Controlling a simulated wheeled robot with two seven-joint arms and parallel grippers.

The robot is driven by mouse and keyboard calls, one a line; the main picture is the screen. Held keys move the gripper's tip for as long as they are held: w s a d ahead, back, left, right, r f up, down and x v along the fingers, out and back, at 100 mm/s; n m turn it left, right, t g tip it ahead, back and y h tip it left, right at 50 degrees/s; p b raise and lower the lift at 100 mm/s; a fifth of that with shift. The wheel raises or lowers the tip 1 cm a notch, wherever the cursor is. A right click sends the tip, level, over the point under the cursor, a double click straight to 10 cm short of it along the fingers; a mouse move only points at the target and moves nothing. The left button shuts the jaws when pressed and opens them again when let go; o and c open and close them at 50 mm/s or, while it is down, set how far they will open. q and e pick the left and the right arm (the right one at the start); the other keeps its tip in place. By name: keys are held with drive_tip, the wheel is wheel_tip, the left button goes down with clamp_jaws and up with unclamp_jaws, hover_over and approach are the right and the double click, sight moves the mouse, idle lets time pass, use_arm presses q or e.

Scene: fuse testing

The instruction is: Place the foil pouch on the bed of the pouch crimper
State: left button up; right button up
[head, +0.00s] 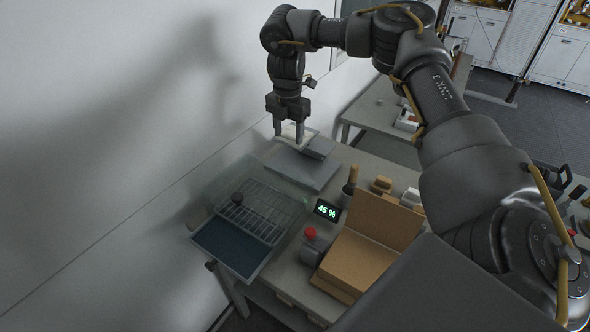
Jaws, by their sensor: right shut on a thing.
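My right gripper (289,135) points down at the far end of the bench, with its fingers around a small pale thing. This looks like the foil pouch (288,130), mostly hidden between the fingers. Right below and just in front is a low grey device with a flat plate (302,170) and a raised part (320,147) at its back, which looks like the pouch crimper. I cannot tell whether the pouch touches it. My left gripper is out of view.
On the bench stand a wire rack in a clear-walled tray (238,252), a display reading 45 % (326,210), a red button (310,233), and an open cardboard box (365,255). Small brown blocks (381,185) lie behind the box. A white wall borders the left.

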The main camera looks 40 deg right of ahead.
drive_tip(key=shift+w+f, duration=0.2)
drive_tip(key=shift+s, duration=0.1)
drive_tip(key=f, duration=0.9)
drive_tip(key=f+b, duration=0.1)
drive_tip(key=f, duration=0.3)
drive_tip(key=shift+s+d+f, duration=0.15)
drive_tip(key=shift+s+f, duration=0.15)
drive_tip(key=shift+f, duration=0.05)
drive_tip(key=shift+w+d+r, duration=0.2)
drive_tip(key=shift+w+d+p, duration=0.4)
drive_tip(key=shift+w+d, duration=0.05)
drive_tip(key=shift+d, duration=0.3)
drive_tip(key=shift+w+d+p, duration=0.4)
drive_tip(key=shift+w+d, duration=0.05)
drive_tip(key=shift+d, duration=0.25)
drive_tip(key=shift+f+p, duration=0.3)
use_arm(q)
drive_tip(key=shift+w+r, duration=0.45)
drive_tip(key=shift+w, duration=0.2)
use_arm(e)
drive_tip(key=shift+f, duration=0.4)
drive_tip(key=shift+f, duration=0.1)
